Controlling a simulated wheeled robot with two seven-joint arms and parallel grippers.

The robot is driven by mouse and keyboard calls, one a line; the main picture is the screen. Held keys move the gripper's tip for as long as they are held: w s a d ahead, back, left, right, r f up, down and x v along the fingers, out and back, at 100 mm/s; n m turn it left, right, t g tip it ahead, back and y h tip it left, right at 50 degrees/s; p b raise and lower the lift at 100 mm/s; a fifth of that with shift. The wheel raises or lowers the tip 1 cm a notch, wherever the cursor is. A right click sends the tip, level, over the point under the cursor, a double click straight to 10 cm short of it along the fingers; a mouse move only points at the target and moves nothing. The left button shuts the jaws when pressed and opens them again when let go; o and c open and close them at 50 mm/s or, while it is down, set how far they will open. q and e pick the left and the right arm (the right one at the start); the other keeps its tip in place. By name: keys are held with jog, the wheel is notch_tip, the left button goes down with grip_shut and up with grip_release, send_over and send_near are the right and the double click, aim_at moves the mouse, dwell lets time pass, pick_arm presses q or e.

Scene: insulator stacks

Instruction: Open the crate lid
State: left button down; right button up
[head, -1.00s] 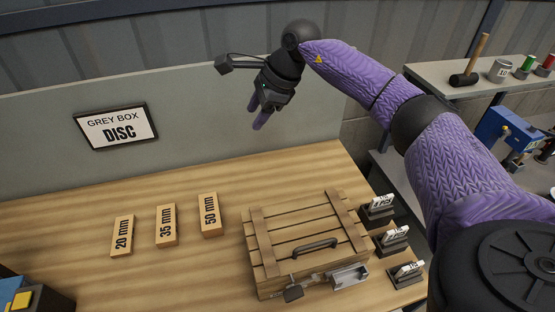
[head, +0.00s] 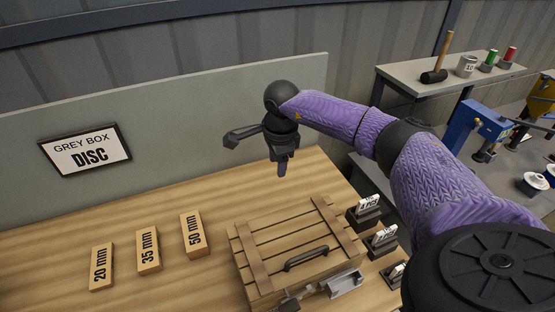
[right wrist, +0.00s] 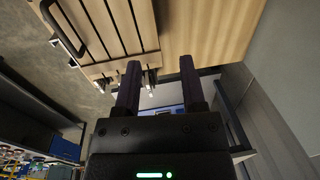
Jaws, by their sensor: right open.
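The wooden crate (head: 262,247) stands on the table with its slatted lid (head: 288,236) closed. A dark handle (head: 306,258) is on the lid, toward the front. A metal latch (head: 343,283) and a dark hanging piece (head: 290,304) sit on the crate's front side, partly cut off by the picture's bottom edge. My right gripper (head: 283,168) is above and behind the crate, pointing down, apart from it. In the right wrist view its two fingers (right wrist: 160,88) are spread and empty, with the crate (right wrist: 118,30) at the upper left. My left gripper is not in view.
Wooden blocks marked 20 mm (head: 102,267), 35 mm (head: 148,250) and 50 mm (head: 193,235) stand left of the crate. Small card holders (head: 382,238) stand close to its right side. A grey panel (head: 200,130) with a sign (head: 85,150) rises behind the table.

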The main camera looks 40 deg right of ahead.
grip_shut()
dwell(0.9)
grip_release()
notch_tip(320, 180, up, 10)
jog(key=s, duration=0.1)
jog(key=shift+a+b, duration=0.2)
jog(key=shift+b, duration=0.15)
jog(key=shift+c, duration=0.2)
